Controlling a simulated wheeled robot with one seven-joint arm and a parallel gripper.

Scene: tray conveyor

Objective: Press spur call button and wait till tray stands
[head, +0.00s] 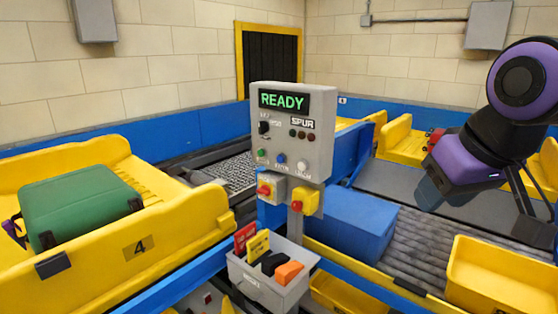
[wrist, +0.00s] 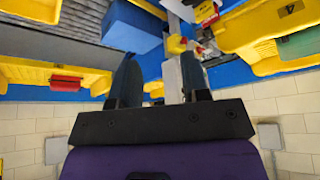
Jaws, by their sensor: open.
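A grey control panel (head: 292,130) stands on a post in the middle of the head view. Its display (head: 283,100) reads READY in green, and a plate marked SPUR (head: 299,122) sits below it. A row of green (head: 262,153), blue (head: 281,158) and white (head: 302,165) buttons lies along its lower part; their labels are too small to read. A yellow tray (head: 137,246) marked 4 bears a green suitcase (head: 85,202) at the left. My gripper (head: 432,192) is open and empty, right of the panel and apart from it. The wrist view shows its two fingers (wrist: 160,82) spread.
Two red knobs on boxes (head: 265,189) hang under the panel. A grey bin (head: 268,290) with coloured cards stands below. A blue box (head: 350,226) and a roller belt (head: 425,248) lie right, with a yellow tub (head: 497,275) in front. More yellow trays (head: 402,142) stand behind.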

